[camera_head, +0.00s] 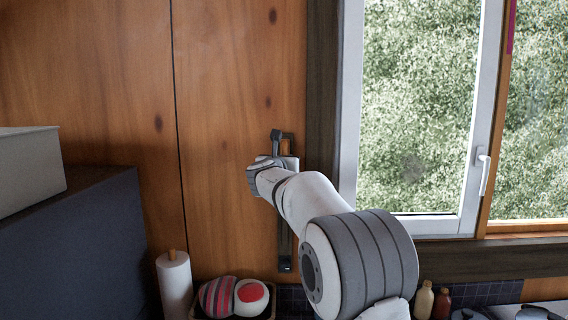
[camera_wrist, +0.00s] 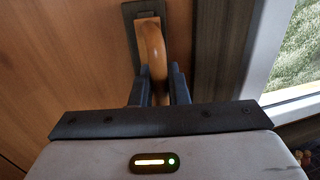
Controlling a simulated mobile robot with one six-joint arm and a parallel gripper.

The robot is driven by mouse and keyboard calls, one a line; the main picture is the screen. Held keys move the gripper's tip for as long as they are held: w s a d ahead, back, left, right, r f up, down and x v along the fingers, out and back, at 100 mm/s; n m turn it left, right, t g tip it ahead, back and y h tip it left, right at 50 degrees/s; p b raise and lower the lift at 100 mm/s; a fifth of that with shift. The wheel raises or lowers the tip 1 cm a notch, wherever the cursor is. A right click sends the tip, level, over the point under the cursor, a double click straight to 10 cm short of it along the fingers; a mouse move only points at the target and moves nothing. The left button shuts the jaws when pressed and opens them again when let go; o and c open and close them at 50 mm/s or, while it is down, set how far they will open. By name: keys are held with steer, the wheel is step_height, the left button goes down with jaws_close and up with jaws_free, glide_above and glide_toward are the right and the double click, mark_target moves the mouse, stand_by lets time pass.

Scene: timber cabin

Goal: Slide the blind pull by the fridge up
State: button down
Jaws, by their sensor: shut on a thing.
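The blind pull (camera_wrist: 153,46) is a curved wooden handle on a dark upright track, seen in the wrist view. My gripper (camera_wrist: 159,88) has one dark finger on each side of the handle and is shut on it. In the head view the dark track (camera_head: 285,262) runs up the timber wall left of the window. My gripper (camera_head: 279,150) is near the track's upper end there, and my arm hides most of the pull and the middle of the track. A dark blue cabinet-like body (camera_head: 75,245), perhaps the fridge, stands at the left.
A white-framed window (camera_head: 472,190) with a handle is right of the track, beyond a dark wooden post (camera_head: 322,90). Below are a paper roll (camera_head: 174,285), a tray with round striped and red-white items (camera_head: 235,297), and small bottles (camera_head: 424,300). The wall above is clear.

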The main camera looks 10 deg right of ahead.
steer(key=shift+r, duration=0.45)
steer(key=c, duration=1.7)
jaws_free()
steer(key=shift+c, duration=0.2)
steer(key=shift+o, duration=1.2)
steer(key=shift+f, duration=0.15)
steer(key=b+v, duration=0.3)
steer(key=v, duration=0.5)
steer(key=shift+b, duration=0.3)
steer(key=shift+w, duration=0.1)
